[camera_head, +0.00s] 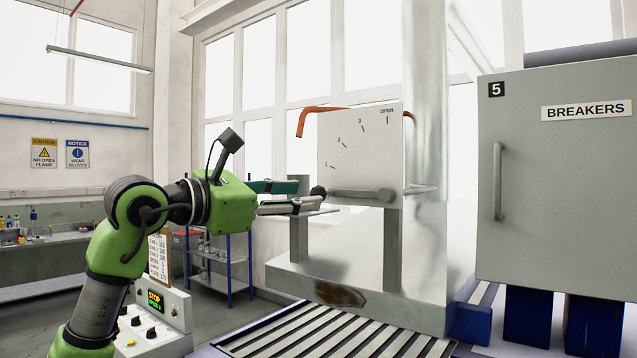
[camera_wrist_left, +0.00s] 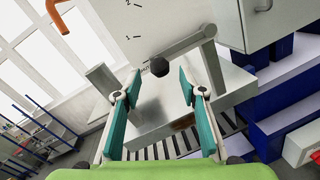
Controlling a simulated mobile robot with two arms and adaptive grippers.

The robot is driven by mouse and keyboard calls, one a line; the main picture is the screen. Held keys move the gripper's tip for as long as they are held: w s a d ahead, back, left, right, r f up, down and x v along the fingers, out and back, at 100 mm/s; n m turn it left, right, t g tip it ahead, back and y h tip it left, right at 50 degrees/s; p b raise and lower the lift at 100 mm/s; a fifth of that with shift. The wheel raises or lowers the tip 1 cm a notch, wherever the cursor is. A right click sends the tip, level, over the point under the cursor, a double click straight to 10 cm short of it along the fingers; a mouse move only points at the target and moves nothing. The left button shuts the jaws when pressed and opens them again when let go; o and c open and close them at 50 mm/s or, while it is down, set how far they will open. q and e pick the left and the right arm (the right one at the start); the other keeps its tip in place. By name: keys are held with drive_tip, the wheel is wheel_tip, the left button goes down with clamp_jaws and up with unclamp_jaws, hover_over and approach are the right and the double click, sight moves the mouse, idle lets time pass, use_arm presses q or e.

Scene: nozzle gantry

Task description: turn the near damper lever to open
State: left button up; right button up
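The near damper lever (camera_head: 358,195) is a grey bar with a dark round knob, on a pale dial plate (camera_head: 350,150) marked 1, 2, 3 and OPEN. It points left from its pivot, almost level, below the 1 mark; OPEN is at the upper right. In the left wrist view the lever (camera_wrist_left: 185,43) runs from upper right down to the knob (camera_wrist_left: 159,67). My left gripper (camera_head: 308,195) is open, its teal fingers at the knob end. In the wrist view the gripper (camera_wrist_left: 160,82) has the knob between its fingertips, with gaps on both sides. My right gripper is not in view.
An orange bent handle (camera_head: 303,122) sticks out behind the plate's upper left. A grey breaker cabinet (camera_head: 558,180) stands at the right. A slatted grate (camera_head: 335,333) lies below the metal housing (camera_head: 350,295). A control box (camera_head: 157,325) stands at the lower left.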

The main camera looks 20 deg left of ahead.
sight(318, 194)
use_arm(q)
drive_tip(key=p+x, duration=0.2)
drive_tip(key=x, duration=0.3)
drive_tip(key=shift+w+d, duration=0.15)
drive_tip(key=shift+w, duration=0.05)
clamp_jaws()
